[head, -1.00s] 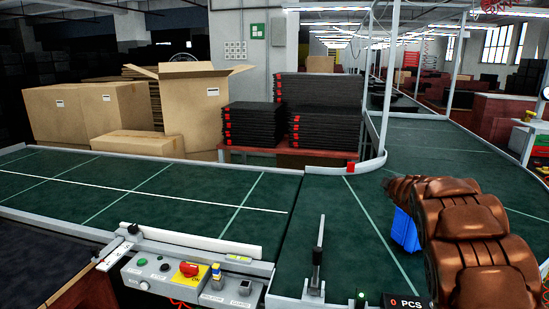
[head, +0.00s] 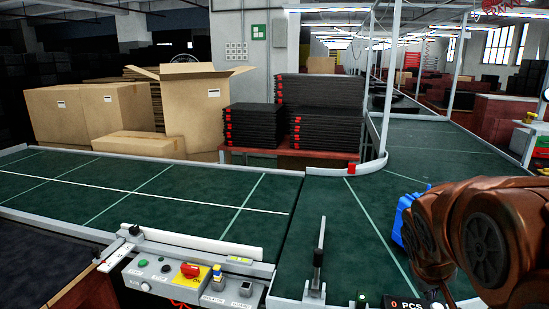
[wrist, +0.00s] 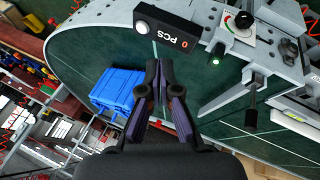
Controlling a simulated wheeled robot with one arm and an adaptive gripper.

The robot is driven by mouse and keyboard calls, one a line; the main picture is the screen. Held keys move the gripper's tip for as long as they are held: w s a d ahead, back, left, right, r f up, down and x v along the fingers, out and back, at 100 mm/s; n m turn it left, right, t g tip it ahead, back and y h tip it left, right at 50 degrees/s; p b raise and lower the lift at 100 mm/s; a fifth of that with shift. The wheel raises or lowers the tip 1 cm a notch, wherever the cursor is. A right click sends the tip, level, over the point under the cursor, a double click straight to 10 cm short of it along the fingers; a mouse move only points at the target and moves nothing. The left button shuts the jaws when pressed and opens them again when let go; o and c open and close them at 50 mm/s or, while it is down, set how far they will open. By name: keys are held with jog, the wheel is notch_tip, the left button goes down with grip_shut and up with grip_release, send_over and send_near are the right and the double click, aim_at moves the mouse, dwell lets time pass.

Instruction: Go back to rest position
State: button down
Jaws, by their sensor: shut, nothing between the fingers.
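My gripper (wrist: 158,75) shows in the wrist view with its two dark fingers together and nothing between them. In the head view the gripper itself is out of sight; only my brown arm shows at the lower right. A blue crate (wrist: 118,92) sits on the green conveyor (wrist: 84,56), left of the fingers in the wrist view and apart from them. In the head view the blue crate (head: 402,219) is partly hidden behind my arm.
A control panel (head: 190,278) with a red knob stands at the conveyor's near edge. A counter display (head: 405,303) reads 0 PCS. Cardboard boxes (head: 195,110) and black stacks (head: 325,115) stand behind the belt. The left belt (head: 120,195) is clear.

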jog(key=s+a+f+g+y, duration=0.2)
jog(key=s+a, duration=0.5)
jog(key=s, duration=0.5)
jog(key=s+a+f+g+y, duration=0.2)
jog(key=s+a, duration=0.5)
jog(key=s, duration=0.5)
jog(key=shift+s+a+f+m+g, duration=0.15)
jog(key=shift+s+f+m+g, duration=0.2)
jog(key=shift+f+g, duration=0.35)
jog(key=shift+a+r, duration=0.1)
jog(key=shift+a, duration=0.05)
